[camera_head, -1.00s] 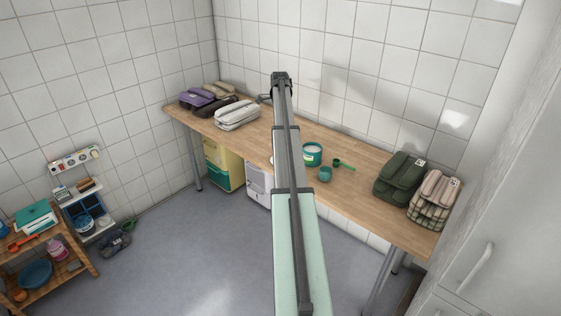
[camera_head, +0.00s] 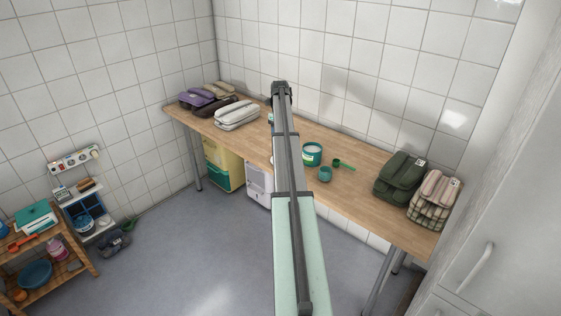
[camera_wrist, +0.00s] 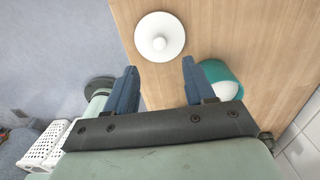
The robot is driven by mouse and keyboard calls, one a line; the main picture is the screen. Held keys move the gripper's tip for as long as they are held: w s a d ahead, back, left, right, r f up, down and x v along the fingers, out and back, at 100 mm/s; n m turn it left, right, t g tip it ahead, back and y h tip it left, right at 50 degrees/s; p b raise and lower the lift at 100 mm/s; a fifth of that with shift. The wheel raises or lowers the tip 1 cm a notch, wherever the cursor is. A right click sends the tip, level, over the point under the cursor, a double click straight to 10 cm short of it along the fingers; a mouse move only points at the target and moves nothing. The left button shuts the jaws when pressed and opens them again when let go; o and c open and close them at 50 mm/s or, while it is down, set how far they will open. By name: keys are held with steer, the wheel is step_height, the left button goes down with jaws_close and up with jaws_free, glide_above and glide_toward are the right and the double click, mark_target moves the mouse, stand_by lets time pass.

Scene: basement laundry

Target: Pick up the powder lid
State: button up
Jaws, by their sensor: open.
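The powder lid (camera_wrist: 159,36) is a white round disc with a small knob in its middle. It lies flat on the wooden table (camera_wrist: 230,35), at the top of the wrist view. My gripper (camera_wrist: 158,66) is open and empty, its two blue fingers apart. In this view the lid lies just beyond the fingertips, roughly centred between them, with no contact visible. A teal tub with white contents (camera_wrist: 222,82) is partly hidden behind the right finger; it also shows in the head view (camera_head: 312,154). In the head view my arm hides my gripper and most of the lid.
A teal cup (camera_head: 325,174) and a green scoop (camera_head: 343,165) lie right of my arm. Bags stand at the table's right end, a green one (camera_head: 399,177) and a plaid one (camera_head: 434,200). Folded bundles (camera_head: 237,115) lie at the left. A tiled wall runs behind.

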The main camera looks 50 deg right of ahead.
steer(key=f, duration=1)
steer(key=shift+s+f, duration=0.1)
steer(key=shift+s, duration=0.15)
steer(key=shift+c, duration=0.2)
jaws_close()
